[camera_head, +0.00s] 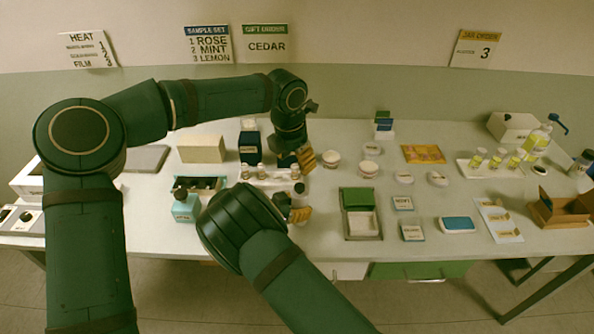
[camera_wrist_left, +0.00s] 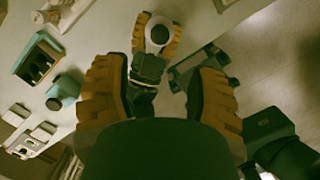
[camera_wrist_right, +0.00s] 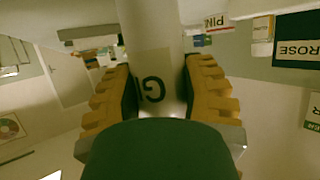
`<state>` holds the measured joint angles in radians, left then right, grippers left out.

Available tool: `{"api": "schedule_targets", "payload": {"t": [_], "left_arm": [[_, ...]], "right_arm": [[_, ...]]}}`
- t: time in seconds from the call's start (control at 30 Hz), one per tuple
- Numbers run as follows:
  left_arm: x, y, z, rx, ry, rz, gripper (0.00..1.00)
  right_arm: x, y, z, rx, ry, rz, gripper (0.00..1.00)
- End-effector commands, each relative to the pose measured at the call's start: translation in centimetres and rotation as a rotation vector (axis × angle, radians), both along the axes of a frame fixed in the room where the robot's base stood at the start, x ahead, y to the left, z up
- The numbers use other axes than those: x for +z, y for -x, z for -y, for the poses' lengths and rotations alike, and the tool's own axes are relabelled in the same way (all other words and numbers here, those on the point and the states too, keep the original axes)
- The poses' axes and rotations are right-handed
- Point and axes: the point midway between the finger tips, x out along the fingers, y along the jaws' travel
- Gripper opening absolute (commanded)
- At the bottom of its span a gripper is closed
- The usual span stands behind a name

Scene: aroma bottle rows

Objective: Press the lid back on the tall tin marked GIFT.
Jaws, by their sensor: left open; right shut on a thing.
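The tall white tin (camera_wrist_right: 150,45) is between the fingers of my right gripper (camera_wrist_right: 160,92), and the letters "GI" show on its side. My right gripper, also in the head view (camera_head: 298,210), is shut on it. The left wrist view looks down on the tin's top, a pale rim (camera_wrist_left: 149,36) around a dark round centre. My left gripper (camera_wrist_left: 160,98) is open with nothing between its fingers, above and apart from the tin. It also shows in the head view (camera_head: 305,158). I cannot tell which thing is the lid.
Small round containers (camera_head: 331,159) stand just right of my left gripper. A teal bottle (camera_head: 185,207) and an open dark box (camera_head: 208,186) are left of the right gripper. A green and white open box (camera_head: 361,224) stands to the right. The table's front edge is close.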

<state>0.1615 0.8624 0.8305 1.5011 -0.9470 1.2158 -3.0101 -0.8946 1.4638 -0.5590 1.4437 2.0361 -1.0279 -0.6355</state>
Motion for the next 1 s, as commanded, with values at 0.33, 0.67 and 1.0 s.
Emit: {"api": "schedule_targets", "payload": {"t": [0.33, 0.67, 1.0], "left_arm": [[1.0, 0.1, -0.1, 0.000, 0.000, 0.000, 0.58], [1.0, 0.1, -0.1, 0.000, 0.000, 0.000, 0.58], [1.0, 0.1, -0.1, 0.000, 0.000, 0.000, 0.58]], "right_arm": [[0.0, 0.0, 0.0, 0.000, -0.001, -0.001, 0.00], [0.0, 0.0, 0.0, 0.000, 0.000, 0.000, 0.75], [0.6, 0.8, -1.2, 0.001, -0.003, -0.001, 0.75]]}}
